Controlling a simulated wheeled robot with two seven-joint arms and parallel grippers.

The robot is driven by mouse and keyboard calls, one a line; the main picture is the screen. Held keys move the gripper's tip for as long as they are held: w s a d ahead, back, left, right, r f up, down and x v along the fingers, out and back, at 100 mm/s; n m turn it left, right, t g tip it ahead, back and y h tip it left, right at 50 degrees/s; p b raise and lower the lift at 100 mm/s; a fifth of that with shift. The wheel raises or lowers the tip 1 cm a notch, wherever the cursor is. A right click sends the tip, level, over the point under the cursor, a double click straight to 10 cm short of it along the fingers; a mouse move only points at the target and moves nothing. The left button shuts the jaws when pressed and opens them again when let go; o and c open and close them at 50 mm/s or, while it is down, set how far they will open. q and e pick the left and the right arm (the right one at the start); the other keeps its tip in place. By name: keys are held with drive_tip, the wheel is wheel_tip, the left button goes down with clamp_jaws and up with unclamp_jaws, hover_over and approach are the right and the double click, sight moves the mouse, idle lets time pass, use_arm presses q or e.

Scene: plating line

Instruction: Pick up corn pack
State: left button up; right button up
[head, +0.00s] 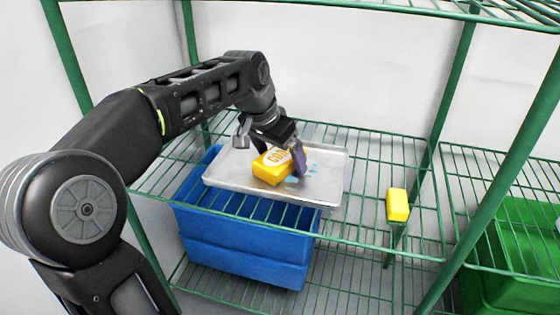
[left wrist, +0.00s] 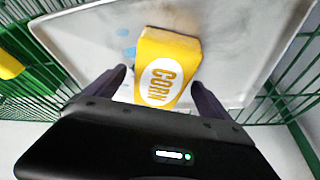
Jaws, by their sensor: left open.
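The corn pack (head: 268,169) is a yellow block with a white oval label, lying on the metal tray (head: 230,172). In the left wrist view the corn pack (left wrist: 170,52) shows its "CORN" label, and the tray (left wrist: 237,50) lies under it. My left gripper (head: 279,150) is open at the pack. In the left wrist view its two fingers (left wrist: 158,80) stand on either side of the pack's near end, with gaps visible. The far finger shows purple in the head view. My right gripper is not in view.
The tray rests on a green wire shelf (head: 372,165). A second yellow block (head: 397,205) stands on the shelf to the right. A blue bin (head: 240,250) is below the shelf, and a green bin (head: 525,250) is at the far right. Green posts frame the rack.

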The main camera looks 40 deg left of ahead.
use_arm(q)
drive_tip(key=shift+c, duration=0.3)
drive_tip(key=c, duration=1.9)
drive_tip(key=shift+r, duration=0.1)
drive_tip(key=shift+c, duration=0.2)
